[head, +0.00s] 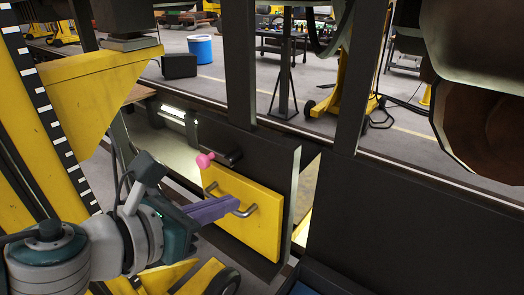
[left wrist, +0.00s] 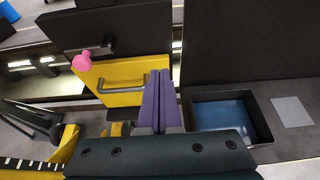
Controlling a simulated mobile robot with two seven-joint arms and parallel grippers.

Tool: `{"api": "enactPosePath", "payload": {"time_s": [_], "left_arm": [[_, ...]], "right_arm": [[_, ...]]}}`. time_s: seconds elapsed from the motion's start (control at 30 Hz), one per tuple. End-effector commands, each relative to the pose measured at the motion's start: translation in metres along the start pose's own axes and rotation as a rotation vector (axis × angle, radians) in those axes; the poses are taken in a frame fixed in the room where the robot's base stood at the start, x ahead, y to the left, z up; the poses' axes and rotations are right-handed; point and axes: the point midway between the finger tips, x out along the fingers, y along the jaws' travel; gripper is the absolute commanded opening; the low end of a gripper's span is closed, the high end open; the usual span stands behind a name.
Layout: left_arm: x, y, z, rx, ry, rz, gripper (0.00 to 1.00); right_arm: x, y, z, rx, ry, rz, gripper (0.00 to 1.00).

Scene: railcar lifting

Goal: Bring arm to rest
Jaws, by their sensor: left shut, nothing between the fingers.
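My left gripper (head: 232,203) has its purple fingers closed together with nothing between them. In the left wrist view, the shut fingers (left wrist: 159,82) overlap the right part of the yellow panel (left wrist: 122,72). I cannot tell whether they touch the panel or a handle. A pink knob (head: 204,160) on a short dark rod sticks out above the panel; it also shows in the left wrist view (left wrist: 82,61). My right gripper is out of view.
A dark open tray (left wrist: 262,128) with a blue bottom lies to the right. A yellow column (head: 52,110) stands close on the left. Dark posts (head: 240,70) rise behind the panel. A large rounded dark part (head: 480,130) hangs at upper right.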

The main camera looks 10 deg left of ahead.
Motion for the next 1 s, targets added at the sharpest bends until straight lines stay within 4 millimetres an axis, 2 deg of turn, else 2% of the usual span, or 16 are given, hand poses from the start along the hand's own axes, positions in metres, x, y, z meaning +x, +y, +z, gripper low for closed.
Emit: {"api": "enactPosePath", "payload": {"time_s": [0.07,0.17,0.27,0.33,0.4,0.5,0.6,0.73,0.77,0.8,0.9,1.0], "left_arm": [[-0.005,-0.001,0.002,-0.010,0.000,0.001,0.00],[-0.010,-0.009,0.009,-0.173,-0.019,0.031,0.00],[-0.020,-0.019,0.018,-0.622,-0.053,0.126,0.00],[-0.037,-0.019,0.016,-1.076,-0.072,0.242,0.00],[-0.060,-0.017,0.003,-1.530,-0.085,0.389,0.00],[-0.098,-0.018,-0.022,-2.052,-0.106,0.612,0.00],[-0.136,-0.025,-0.047,-2.450,-0.143,0.844,0.00],[-0.189,-0.041,-0.071,-2.841,-0.226,1.171,0.00],[-0.201,-0.045,-0.076,2.845,0.246,-1.221,0.00],[-0.217,-0.051,-0.081,2.706,0.263,-1.226,0.00],[-0.231,-0.050,-0.044,2.709,0.265,-1.225,0.00],[-0.241,-0.049,-0.021,2.713,0.265,-1.227,0.00]], "right_arm": [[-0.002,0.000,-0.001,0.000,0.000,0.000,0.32],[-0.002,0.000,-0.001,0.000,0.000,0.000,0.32],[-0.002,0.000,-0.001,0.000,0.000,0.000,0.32],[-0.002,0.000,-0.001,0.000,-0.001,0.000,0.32],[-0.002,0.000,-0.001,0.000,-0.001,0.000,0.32],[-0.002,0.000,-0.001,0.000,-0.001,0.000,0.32],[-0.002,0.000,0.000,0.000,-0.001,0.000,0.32],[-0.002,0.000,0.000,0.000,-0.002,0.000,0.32],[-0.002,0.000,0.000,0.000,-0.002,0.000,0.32],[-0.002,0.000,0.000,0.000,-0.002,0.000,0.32],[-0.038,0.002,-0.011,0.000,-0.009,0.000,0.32],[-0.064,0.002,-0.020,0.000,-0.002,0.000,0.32]]}}
